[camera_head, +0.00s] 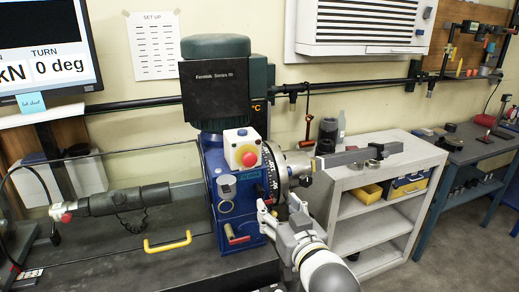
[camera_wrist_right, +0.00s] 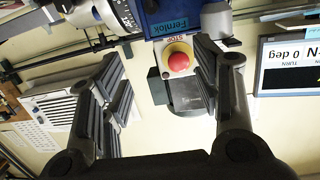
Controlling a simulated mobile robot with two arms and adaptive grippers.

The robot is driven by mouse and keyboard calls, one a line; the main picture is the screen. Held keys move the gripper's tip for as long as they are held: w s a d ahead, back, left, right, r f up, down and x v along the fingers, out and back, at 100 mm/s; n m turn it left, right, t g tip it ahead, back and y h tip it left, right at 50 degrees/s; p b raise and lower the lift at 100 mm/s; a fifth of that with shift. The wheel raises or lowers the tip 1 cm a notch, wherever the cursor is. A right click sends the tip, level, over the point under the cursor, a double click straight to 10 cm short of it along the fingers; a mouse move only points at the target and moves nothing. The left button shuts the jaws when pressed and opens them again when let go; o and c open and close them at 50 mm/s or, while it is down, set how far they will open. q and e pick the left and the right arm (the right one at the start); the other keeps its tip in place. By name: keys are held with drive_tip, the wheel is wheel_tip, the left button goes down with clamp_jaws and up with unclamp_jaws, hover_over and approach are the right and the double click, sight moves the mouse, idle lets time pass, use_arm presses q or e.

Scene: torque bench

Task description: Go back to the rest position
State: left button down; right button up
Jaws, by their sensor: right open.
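My right gripper (camera_head: 278,208) is in front of the blue torque machine (camera_head: 212,160), low on its right side. Its two fingers are spread and nothing shows between them. In the right wrist view the open gripper (camera_wrist_right: 160,65) has its fingers apart, with the machine's red button (camera_wrist_right: 179,62) seen beyond the gap. That view is upside down. The red button (camera_head: 247,157) also shows in the head view, on a pale box above the gripper. Whether the gripper touches the machine I cannot tell. My left gripper is not in view.
A yellow handle (camera_head: 167,242) stands on the dark bench (camera_head: 125,262), left of the machine. A dark cylindrical tool (camera_head: 125,200) lies behind it. A grey shelf unit (camera_head: 375,215) stands to the right, with a long metal tool (camera_head: 350,157) over its top. Open floor lies farther right.

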drive_tip(key=s+d+f+g+h, duration=0.1)
drive_tip(key=s+d+f+g, duration=0.25)
drive_tip(key=s+f, duration=0.35)
drive_tip(key=s+d+f+m+g+h, duration=0.1)
drive_tip(key=s+d+f+g, duration=0.1)
drive_tip(key=s+d+f, duration=0.5)
drive_tip(key=s+d+f+g+h, duration=0.1)
drive_tip(key=s+f+g+h, duration=0.3)
drive_tip(key=f, duration=0.6)
drive_tip(key=s+d+f+g+y, duration=0.1)
drive_tip(key=s+d+f+g, duration=0.1)
drive_tip(key=s, duration=0.5)
drive_tip(key=s+d+f+g+y, duration=0.1)
drive_tip(key=s+f, duration=0.2)
drive_tip(key=s, duration=0.3)
wheel_tip(320, 180, down, 30)
drive_tip(key=s+g+b, duration=0.1)
drive_tip(key=s+b, duration=0.1)
drive_tip(key=b, duration=0.1)
drive_tip(key=s+d+f+g+b, duration=0.1)
drive_tip(key=s+d+f+b, duration=0.2)
drive_tip(key=s+f, duration=1.3)
wheel_tip(320, 180, down, 2)
drive_tip(key=shift+s+f+h, duration=0.1)
drive_tip(key=shift+s+h, duration=0.05)
drive_tip(key=shift+h, duration=0.15)
drive_tip(key=shift+g, duration=0.25)
